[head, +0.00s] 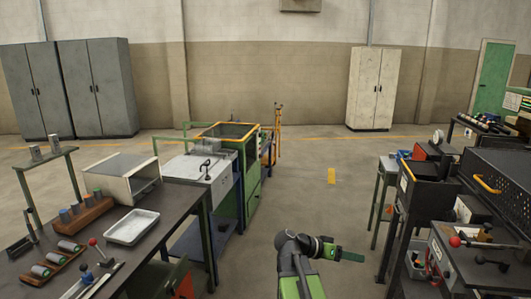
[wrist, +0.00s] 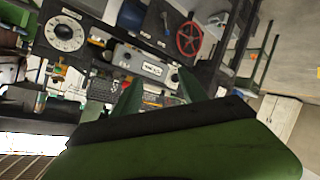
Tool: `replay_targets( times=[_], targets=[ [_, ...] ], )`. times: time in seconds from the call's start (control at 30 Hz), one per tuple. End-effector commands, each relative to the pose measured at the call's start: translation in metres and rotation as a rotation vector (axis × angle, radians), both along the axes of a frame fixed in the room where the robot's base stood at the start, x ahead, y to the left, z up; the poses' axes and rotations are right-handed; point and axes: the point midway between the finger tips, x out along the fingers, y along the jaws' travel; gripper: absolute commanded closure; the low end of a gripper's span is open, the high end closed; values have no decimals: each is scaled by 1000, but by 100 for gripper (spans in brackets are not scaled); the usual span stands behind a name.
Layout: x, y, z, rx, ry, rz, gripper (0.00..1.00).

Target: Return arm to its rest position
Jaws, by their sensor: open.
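My arm rises from the bottom middle of the head view, with a dark grey joint and green links. My gripper (head: 352,256) points to the right over open floor and appears side-on, with a green finger showing. In the wrist view my gripper (wrist: 157,95) has two green fingers standing apart, with nothing between them. The green and black gripper body covers the lower part of that view. Behind the fingers is a machine front with a white dial (wrist: 64,33), a red handwheel (wrist: 189,38) and a labelled grey panel (wrist: 146,63).
A dark workbench (head: 165,215) on the left bears a white tray (head: 132,227) and billet racks. A black furnace-like unit (head: 500,185) with a yellow handle and a bench stand on the right. Grey cabinets (head: 95,88) and a pale cabinet (head: 373,88) line the wall. The middle floor is clear.

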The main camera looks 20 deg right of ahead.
Motion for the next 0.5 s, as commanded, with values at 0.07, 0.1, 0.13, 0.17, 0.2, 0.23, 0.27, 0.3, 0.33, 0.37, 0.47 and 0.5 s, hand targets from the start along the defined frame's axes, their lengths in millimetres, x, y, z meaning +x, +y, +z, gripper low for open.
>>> replay_targets(
  times=[0.07, 0.1, 0.13, 0.17, 0.2, 0.23, 0.27, 0.3, 0.33, 0.37, 0.47, 0.5],
  targets=[
    [29, 60, -23, 137, 24, 116, 50],
    [41, 90, -37, 215, 44, 174, 50],
    [48, 114, -47, 274, 61, 220, 50],
    [55, 138, -56, 333, 79, 267, 50],
    [62, 170, -69, 415, 107, 332, 50],
    [65, 195, -78, 478, 129, 384, 50],
    [68, 220, -87, 542, 153, 436, 50],
    [69, 252, -98, 629, 186, 507, 50],
    [69, 275, -106, 697, 213, 561, 50],
    [67, 298, -113, 766, 238, 615, 50],
    [57, 356, -130, 1002, 307, 802, 50],
    [55, 374, -133, 1075, 328, 877, 50]
  ],
)
